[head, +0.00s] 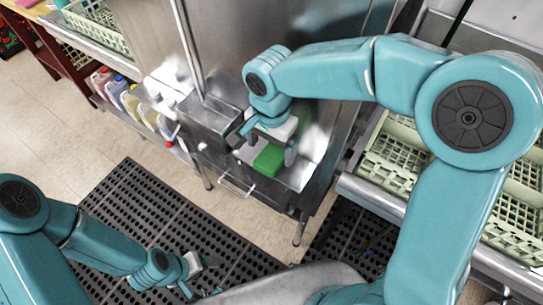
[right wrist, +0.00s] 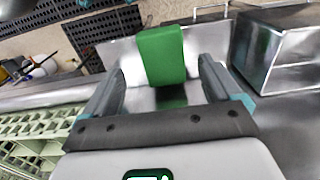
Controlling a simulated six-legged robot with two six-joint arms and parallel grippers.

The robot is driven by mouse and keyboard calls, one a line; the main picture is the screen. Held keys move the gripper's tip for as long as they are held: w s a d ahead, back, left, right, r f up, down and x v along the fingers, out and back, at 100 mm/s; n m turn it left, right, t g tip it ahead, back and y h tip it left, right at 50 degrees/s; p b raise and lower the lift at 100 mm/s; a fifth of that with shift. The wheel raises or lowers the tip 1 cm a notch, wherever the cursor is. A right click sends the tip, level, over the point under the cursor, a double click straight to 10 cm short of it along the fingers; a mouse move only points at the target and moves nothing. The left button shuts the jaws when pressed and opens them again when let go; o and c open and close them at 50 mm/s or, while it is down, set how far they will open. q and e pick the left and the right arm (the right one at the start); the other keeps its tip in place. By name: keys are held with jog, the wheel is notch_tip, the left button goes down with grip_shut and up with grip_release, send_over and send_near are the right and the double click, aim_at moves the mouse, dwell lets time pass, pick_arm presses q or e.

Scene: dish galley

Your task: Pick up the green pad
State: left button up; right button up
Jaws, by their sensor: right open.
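The green pad (head: 268,160) is a small green block on the metal ledge of the steel machine in the head view. In the right wrist view the green pad (right wrist: 162,56) lies ahead of my right gripper (right wrist: 162,82), whose two open fingers stand on either side of its near end. I cannot tell whether they touch it. In the head view my right gripper (head: 266,146) is over the ledge at the pad and hides part of it. My left gripper (head: 200,277) is low at the bottom, above the dark mat; its jaws are too small to read.
A steel box (right wrist: 280,48) stands on the ledge beside the pad. Pale green dish racks (head: 395,150) sit on the right counter. Bottles (head: 130,98) stand on a low shelf at the left. Dark perforated mats (head: 130,205) cover part of the tiled floor.

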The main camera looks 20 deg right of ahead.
aim_at(269, 158)
jog(key=f+p, duration=0.1)
jog(key=f, duration=0.4)
jog(key=shift+w, duration=0.2)
jog(key=c, duration=1.2)
jog(key=shift+a+r+b, duration=0.15)
jog(key=shift+r+b, duration=0.05)
jog(key=shift+b, duration=0.25)
notch_tip(269, 158, up, 7)
jog(key=shift+s+f+b, duration=0.1)
jog(key=shift+b, duration=0.3)
jog(key=shift+s+a+f+b, duration=0.1)
jog(key=shift+s+a+b, duration=0.55)
jog(key=shift+s+a, duration=1.65)
jog(key=shift+s+a+r+b, duration=0.1)
jog(key=shift+s+a+b, duration=0.6)
jog(key=shift+s+a, duration=1.6)
jog(key=shift+s+a+f+b, duration=0.1)
jog(key=shift+s+a+b, duration=0.55)
jog(key=shift+s+a, duration=1.65)
jog(key=shift+w+a, duration=0.85)
